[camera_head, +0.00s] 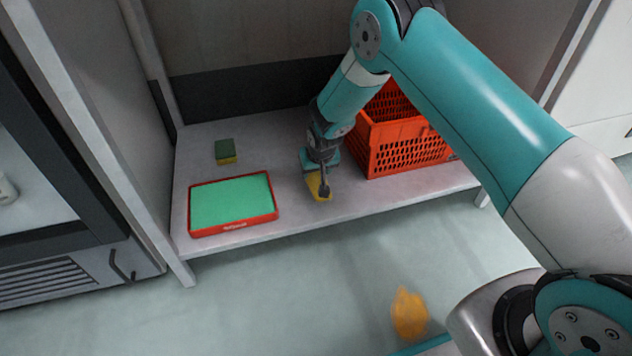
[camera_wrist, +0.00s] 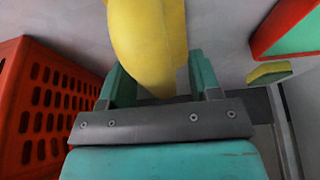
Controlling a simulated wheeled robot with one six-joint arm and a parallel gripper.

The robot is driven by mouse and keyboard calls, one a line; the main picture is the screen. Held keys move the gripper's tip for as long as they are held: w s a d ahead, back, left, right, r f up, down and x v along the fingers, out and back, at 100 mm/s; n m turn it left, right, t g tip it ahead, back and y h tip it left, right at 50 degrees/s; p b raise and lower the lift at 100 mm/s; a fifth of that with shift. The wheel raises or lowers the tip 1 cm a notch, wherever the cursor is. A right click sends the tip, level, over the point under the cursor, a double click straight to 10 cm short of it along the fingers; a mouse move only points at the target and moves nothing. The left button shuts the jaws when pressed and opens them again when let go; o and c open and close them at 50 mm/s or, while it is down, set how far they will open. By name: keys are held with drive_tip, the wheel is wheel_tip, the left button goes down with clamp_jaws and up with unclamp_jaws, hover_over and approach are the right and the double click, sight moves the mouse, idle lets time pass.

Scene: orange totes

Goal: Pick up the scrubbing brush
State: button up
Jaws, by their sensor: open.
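A smooth yellow object lies on the grey shelf; it looks like the scrubbing brush (camera_head: 314,186), though no bristles show. In the wrist view the brush (camera_wrist: 147,35) runs from the top edge down between the two teal fingers. My gripper (camera_head: 318,178) is low over the shelf, right at the brush, and hides part of it. In the wrist view my gripper (camera_wrist: 158,78) is open, with a finger on either side of the brush. I cannot tell whether either finger touches it.
An orange-red crate (camera_head: 400,149) stands close to the right of my gripper. A red tray with a green inside (camera_head: 233,203) lies to the left, with a green and yellow sponge (camera_head: 226,151) behind it. Side panels bound the shelf. A blurry orange patch (camera_head: 409,314) shows below the shelf.

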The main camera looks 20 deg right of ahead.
drive_tip(key=c, duration=1.1)
drive_tip(key=shift+o, duration=0.2)
wheel_tip(320, 180, up, 20)
drive_tip(key=p, duration=1)
